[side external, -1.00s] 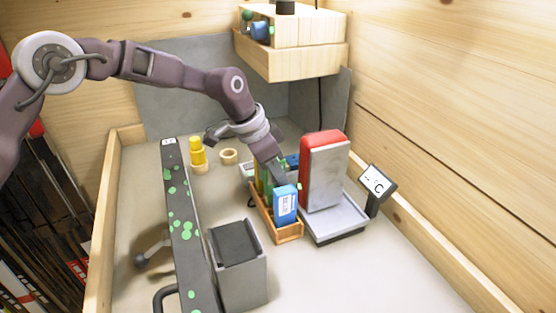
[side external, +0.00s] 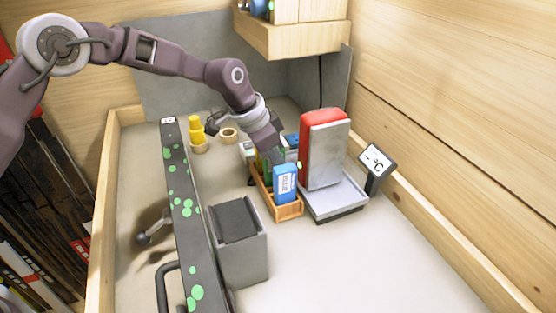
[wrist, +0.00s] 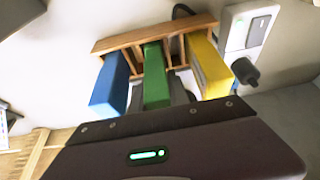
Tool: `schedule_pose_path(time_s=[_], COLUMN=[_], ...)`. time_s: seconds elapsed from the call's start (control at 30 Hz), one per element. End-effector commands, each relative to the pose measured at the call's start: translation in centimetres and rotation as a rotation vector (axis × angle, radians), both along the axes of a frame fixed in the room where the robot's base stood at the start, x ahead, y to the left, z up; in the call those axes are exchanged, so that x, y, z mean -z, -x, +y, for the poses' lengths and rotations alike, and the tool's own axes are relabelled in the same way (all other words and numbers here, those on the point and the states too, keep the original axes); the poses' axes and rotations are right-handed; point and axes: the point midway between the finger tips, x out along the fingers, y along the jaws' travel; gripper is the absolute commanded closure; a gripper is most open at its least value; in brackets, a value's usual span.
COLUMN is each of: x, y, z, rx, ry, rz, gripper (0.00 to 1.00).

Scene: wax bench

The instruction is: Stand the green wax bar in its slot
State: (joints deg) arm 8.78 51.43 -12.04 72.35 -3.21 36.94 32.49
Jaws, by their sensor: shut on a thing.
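The green wax bar (wrist: 154,77) is upright between my gripper's fingers, at the middle compartment of the wooden rack (wrist: 103,46). Its lower end appears to be between the rack's dividers; I cannot tell whether it touches the bottom. My gripper (wrist: 160,96) is shut on it, with the fingers mostly hidden behind the bar. The blue bar (wrist: 110,86) stands to its left and the yellow bar (wrist: 208,68) to its right. In the side view, my gripper (side external: 275,157) is over the rack (side external: 290,211), behind the blue bar (side external: 285,183), and largely hides the green bar.
A red and grey block (side external: 325,150) on a metal plate stands close to the right of the rack, beside a small °C display (side external: 377,161). A grey box (side external: 240,255) is in front. A green-spotted dark rail (side external: 185,210) runs along the left. The front right bench is clear.

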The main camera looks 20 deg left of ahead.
Motion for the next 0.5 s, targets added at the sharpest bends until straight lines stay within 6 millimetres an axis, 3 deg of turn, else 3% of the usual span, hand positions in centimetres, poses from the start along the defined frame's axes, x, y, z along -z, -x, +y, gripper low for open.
schedule_pose_path(time_s=[0.5], x=[0.64], y=[-0.01], z=[0.00], rx=[0.000], ry=[0.000], rz=[0.000], gripper=[1.00])
